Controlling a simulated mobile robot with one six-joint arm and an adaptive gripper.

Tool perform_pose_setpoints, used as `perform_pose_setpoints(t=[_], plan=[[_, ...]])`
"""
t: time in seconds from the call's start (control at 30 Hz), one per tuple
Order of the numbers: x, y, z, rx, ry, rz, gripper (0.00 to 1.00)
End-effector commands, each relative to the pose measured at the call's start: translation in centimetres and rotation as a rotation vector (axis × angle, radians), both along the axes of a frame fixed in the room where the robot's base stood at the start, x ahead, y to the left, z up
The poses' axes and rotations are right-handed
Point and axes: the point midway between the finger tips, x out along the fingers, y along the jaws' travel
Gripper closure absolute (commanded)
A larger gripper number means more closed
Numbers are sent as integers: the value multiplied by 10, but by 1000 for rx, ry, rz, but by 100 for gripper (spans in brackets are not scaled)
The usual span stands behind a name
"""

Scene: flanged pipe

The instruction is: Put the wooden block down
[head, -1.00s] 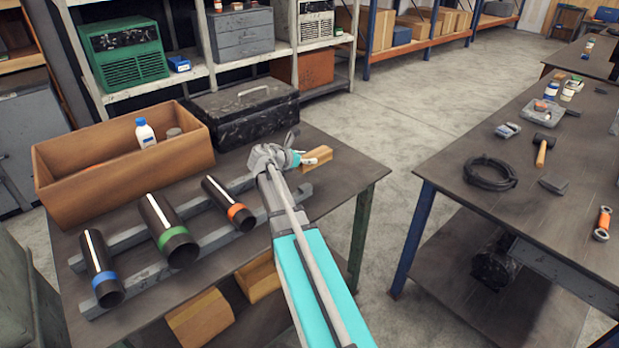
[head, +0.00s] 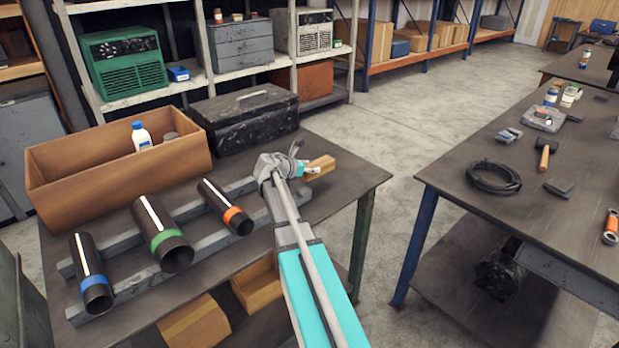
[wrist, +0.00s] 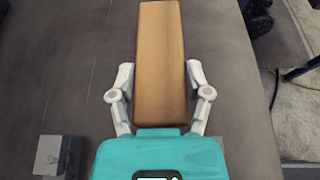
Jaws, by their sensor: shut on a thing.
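The wooden block (wrist: 161,62) is a plain light-brown bar. In the wrist view it stretches away between the two fingers of my gripper (wrist: 160,85), which is shut on its sides. In the head view the block (head: 321,166) shows just past my gripper (head: 308,170), over the right end of the dark table (head: 345,183). I cannot tell whether the block touches the tabletop.
Three dark pipes with blue, green and orange bands (head: 232,214) lie across grey rails left of my arm. A wooden crate (head: 70,187) and a black toolbox (head: 243,120) stand behind. The tabletop around the block is clear. Another table (head: 440,180) stands right, across a gap.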

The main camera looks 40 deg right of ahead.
Motion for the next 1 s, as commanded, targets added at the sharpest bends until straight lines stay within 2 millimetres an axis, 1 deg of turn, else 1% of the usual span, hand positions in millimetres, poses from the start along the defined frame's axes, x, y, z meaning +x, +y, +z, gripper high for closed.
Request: perform_pose_setpoints(t=[0.2,0.5,0.67,1.0], plan=[[5,-8,-13,0,0,-1,90],[4,-7,-37,0,0,0,90],[4,-6,-40,0,0,0,90],[4,-6,-40,0,0,1,90]])
